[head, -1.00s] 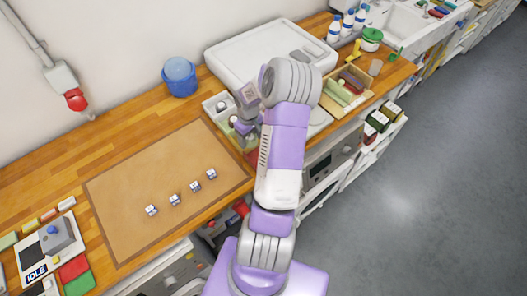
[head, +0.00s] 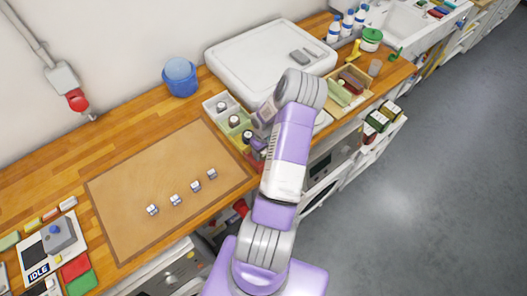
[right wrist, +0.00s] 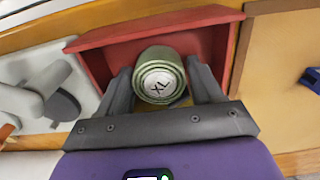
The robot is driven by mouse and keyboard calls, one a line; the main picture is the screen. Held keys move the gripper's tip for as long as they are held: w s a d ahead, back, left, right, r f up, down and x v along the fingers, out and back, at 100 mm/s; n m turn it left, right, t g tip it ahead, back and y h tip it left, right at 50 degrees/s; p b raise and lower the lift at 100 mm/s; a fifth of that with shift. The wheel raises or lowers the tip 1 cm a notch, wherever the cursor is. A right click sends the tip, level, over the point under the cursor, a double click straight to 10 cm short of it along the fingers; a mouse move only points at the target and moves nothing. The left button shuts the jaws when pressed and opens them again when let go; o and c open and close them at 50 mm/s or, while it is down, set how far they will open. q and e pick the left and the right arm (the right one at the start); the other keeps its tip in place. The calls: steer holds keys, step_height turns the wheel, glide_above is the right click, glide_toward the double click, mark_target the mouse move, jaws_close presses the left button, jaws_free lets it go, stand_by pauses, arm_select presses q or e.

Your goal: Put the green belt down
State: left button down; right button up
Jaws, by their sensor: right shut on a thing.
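The green belt (right wrist: 158,72) is a coiled roll with a white XL label on its end. My right gripper (right wrist: 160,92) is shut on it, one finger on each side. In the right wrist view the roll is within the outline of a red tray (right wrist: 98,58); I cannot tell whether it touches the floor. In the head view my right gripper (head: 257,147) is at the near end of the sorting box (head: 212,100), and the held belt is mostly hidden there. Further rolls stand in the box's other compartments, one of them green (head: 234,121). My left gripper is not in view.
The tan mat (head: 140,180) with several small buckles lies left of the box. A white machine (head: 255,60) stands behind. A wooden tray (head: 352,82) of rolled pieces is at right. A blue bucket (head: 181,85) stands at the back.

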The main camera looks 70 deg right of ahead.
steer(key=shift+f, duration=0.2)
steer(key=shift+f, duration=0.15)
steer(key=o, duration=1.2)
steer(key=shift+o, duration=0.2)
steer(key=shift+r, duration=0.2)
steer(key=shift+r, duration=0.4)
step_height(320, 180, up, 11)
steer(key=shift+r+p, duration=0.15)
steer(key=shift+p, duration=0.2)
